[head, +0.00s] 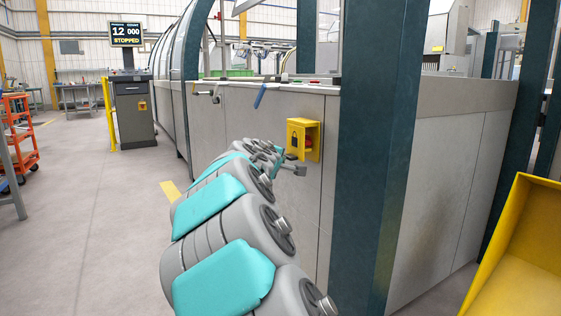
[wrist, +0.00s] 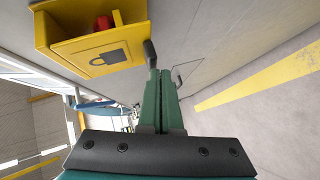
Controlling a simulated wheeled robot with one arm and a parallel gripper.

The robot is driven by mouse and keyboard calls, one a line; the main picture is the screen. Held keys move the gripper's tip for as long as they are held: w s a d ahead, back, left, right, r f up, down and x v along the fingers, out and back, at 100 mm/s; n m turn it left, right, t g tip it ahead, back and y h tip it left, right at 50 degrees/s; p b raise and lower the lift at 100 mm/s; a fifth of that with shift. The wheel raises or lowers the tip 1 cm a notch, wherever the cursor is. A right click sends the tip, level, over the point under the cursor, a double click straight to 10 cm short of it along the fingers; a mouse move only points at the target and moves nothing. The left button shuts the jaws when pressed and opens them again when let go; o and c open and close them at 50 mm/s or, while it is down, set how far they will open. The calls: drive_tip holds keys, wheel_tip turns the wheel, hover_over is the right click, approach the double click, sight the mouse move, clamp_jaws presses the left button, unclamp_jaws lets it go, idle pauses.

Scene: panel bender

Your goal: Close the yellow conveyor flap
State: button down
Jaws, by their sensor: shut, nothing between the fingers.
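The yellow flap (head: 294,139), with a padlock mark, is on a yellow box (head: 313,126) on the side panel of the machine. It also shows in the wrist view (wrist: 92,58). It stands open, and a red knob (wrist: 104,22) is visible in the recess behind it. A dark handle-like piece (wrist: 150,51) sticks out at the flap's right edge in the wrist view. My gripper (wrist: 159,74) is shut and empty, its fingertips just beside that dark piece. I cannot tell whether they touch. In the head view, my arm reaches to just below the box.
A teal post (head: 380,130) stands right of the box. A yellow bin (head: 515,265) is at the lower right. A console (head: 131,112) with a screen reading "STOPPED" stands at the back left, near an orange cart (head: 18,130).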

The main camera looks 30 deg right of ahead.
drive_tip(key=s+a, duration=0.7)
drive_tip(key=a, duration=0.3)
drive_tip(key=shift+s+a, duration=0.2)
drive_tip(key=shift+a, duration=0.2)
